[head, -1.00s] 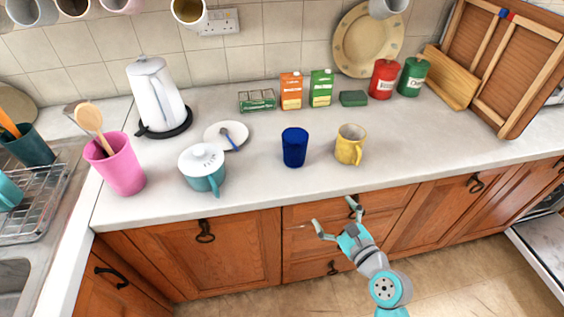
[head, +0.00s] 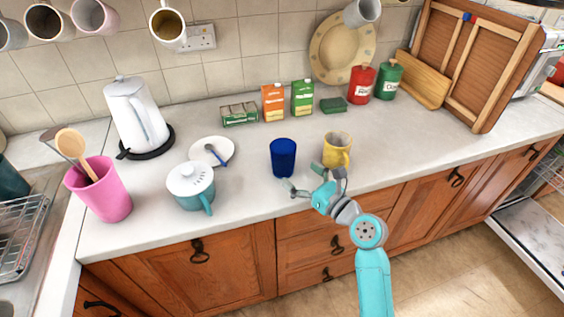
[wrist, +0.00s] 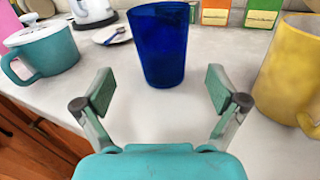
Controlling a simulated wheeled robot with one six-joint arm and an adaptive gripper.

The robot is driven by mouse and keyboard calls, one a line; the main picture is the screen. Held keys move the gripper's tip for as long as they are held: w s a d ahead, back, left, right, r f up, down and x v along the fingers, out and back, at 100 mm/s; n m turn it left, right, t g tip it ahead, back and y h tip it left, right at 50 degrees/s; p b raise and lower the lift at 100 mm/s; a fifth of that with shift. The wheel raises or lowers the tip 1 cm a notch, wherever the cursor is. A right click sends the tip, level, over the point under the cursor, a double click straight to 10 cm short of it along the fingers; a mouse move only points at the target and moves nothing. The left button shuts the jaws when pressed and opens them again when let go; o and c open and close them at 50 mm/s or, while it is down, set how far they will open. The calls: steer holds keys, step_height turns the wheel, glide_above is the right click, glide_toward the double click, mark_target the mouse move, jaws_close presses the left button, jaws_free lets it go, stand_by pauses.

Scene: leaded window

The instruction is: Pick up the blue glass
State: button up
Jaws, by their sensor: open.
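The blue glass (head: 283,158) stands upright on the white counter, left of the yellow mug. In the wrist view the blue glass (wrist: 161,45) is straight ahead, beyond the fingertips and roughly centred between them. My gripper (head: 313,185) is open and empty at the front edge of the counter, on the near side of the glass and apart from it. In the wrist view both fingers of my gripper (wrist: 160,90) are spread wide with only bare counter between them.
The yellow mug (head: 337,149) stands close to the right of the glass. A teal lidded pot (head: 192,188) and a white plate with a spoon (head: 219,153) are to the left. Cartons (head: 273,103) stand behind.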

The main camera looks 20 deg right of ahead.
mark_target(290, 165)
steer(key=shift+x, duration=3.7)
steer(key=shift+f, duration=0.1)
steer(key=c, duration=1.4)
steer(key=shift+c, duration=0.4)
